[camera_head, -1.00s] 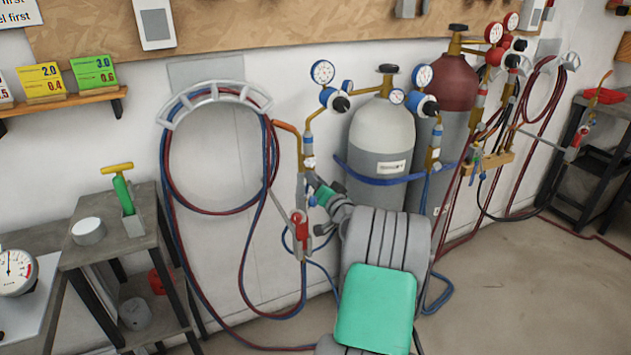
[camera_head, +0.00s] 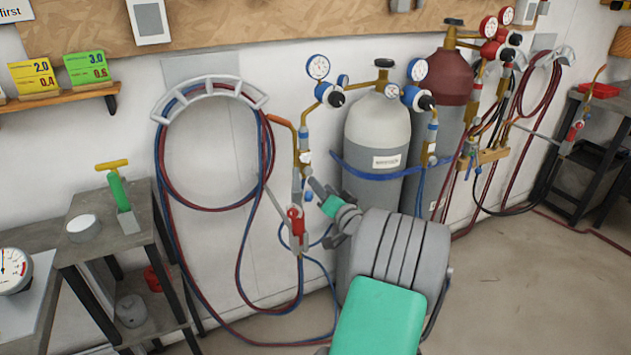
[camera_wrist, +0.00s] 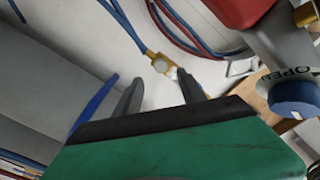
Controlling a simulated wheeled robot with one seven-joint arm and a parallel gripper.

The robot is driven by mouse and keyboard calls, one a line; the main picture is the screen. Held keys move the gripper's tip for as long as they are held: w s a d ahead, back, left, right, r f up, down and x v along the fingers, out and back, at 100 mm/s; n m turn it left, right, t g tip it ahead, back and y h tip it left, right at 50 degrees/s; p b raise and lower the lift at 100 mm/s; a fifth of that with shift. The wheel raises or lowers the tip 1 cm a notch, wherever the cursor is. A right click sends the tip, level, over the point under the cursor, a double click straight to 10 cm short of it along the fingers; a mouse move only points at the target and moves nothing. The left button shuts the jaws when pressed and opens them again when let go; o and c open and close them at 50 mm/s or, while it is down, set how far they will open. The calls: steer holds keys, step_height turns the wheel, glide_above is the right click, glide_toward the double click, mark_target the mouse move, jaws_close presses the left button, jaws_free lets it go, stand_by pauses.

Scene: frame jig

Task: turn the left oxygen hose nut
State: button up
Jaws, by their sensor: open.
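A brass fitting (camera_wrist: 162,63) with a blue hose (camera_wrist: 122,25) running up-left from it shows in the wrist view; it looks like the left oxygen hose nut. My gripper (camera_wrist: 160,90) is open, its two dark fingers pointing at the fitting. The fitting shows just past the fingertips, between them, and nothing is held. I cannot tell the exact gap. In the head view my gripper (camera_head: 316,188) is beside the hanging torch (camera_head: 297,222), below the left regulator (camera_head: 328,92). There the nut is too small or hidden to make out.
A grey cylinder (camera_head: 377,140) with a blue strap (camera_head: 358,173) stands right of my gripper. In the wrist view a blue knob (camera_wrist: 297,96) marked OPEN and a red body (camera_wrist: 238,8) are close on the right. A hose rack (camera_head: 210,88) hangs at the left.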

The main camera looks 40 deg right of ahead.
mark_target(309, 171)
steer(key=shift+s+a, duration=0.15)
steer(key=shift+s, duration=0.2)
steer(key=w+n+p, duration=0.1)
steer(key=w+n, duration=0.1)
steer(key=w+d+n+p, duration=0.1)
steer(key=w+n, duration=0.2)
steer(key=w+d+n+p, duration=0.1)
steer(key=w+n+p, duration=0.1)
steer(key=n, duration=0.1)
steer(key=shift+w+d+r, duration=0.15)
steer(key=shift+w+r, duration=0.1)
steer(key=shift+w, duration=0.05)
steer(key=shift+c, duration=0.7)
